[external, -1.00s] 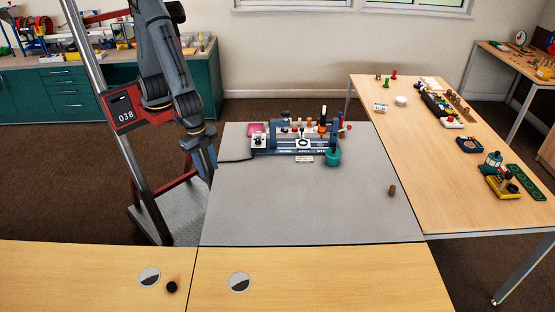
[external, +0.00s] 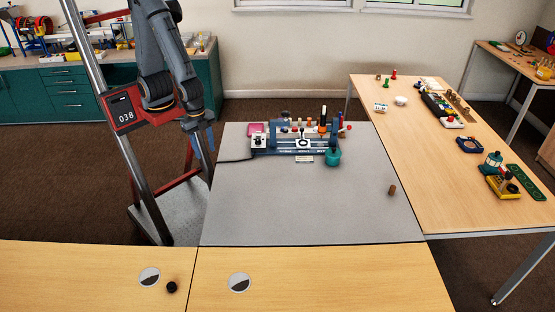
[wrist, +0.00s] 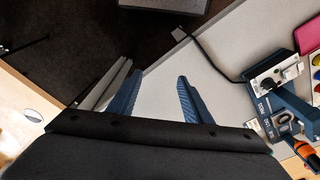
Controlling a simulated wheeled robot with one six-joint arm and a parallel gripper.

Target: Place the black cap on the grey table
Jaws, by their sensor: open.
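The black cap (external: 171,287) sits on the light wooden table (external: 90,265) at the front left of the external view, beside a round grey-and-white disc. The grey table (external: 300,215) is behind that table, to the right of my arm. My gripper (wrist: 157,85) is open and empty in the wrist view, its two blue fingers spread over the grey table's edge and the dark floor. In the external view it hangs at the left edge of the grey table, partly hidden behind my arm. The black cap is far from it, toward the front.
A blue device (external: 300,141) with several colored pieces stands at the back of the grey table, its cable running left. A brown cork-like piece (external: 392,190) stands at the table's right. Discs (external: 239,283) lie on the wooden tables. The grey table's front and middle are clear.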

